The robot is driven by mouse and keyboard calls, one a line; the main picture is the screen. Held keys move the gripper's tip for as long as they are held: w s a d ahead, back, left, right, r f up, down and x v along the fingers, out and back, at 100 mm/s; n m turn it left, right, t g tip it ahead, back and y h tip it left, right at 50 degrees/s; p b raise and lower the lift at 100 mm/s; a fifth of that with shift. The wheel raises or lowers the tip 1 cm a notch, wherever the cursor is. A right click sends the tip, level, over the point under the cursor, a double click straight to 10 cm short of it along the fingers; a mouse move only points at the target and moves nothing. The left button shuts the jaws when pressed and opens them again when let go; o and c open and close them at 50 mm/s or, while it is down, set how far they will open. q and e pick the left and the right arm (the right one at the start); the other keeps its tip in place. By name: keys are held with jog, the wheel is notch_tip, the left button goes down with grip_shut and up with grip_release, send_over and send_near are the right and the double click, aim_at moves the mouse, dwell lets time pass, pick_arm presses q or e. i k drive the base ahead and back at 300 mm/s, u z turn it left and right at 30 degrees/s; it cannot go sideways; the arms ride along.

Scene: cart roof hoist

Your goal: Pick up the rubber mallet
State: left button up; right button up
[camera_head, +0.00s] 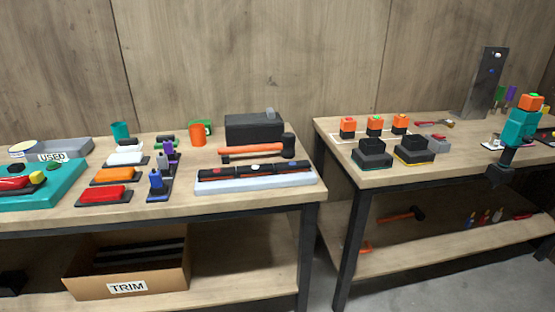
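Two mallet-like tools with orange handles and black heads are in view. One mallet (252,152) lies on the left bench, its black head to the right, just behind a grey tray (258,183) and in front of a black box. The other mallet (402,216) lies on the lower shelf of the right bench, partly in shade, its head also to the right. I cannot tell which one is rubber. Neither of my grippers is in view.
The left bench (225,207) holds red, orange and white blocks, a teal tray and an orange cup (197,135). A cardboard TRIM box (127,283) sits below. The right bench (350,176) holds black blocks and a teal power tool (519,128). A gap separates the benches.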

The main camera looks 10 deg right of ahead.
aim_at(287, 147)
jog(key=z, duration=0.8)
jog(key=i, duration=1.2)
jog(key=u, duration=0.3)
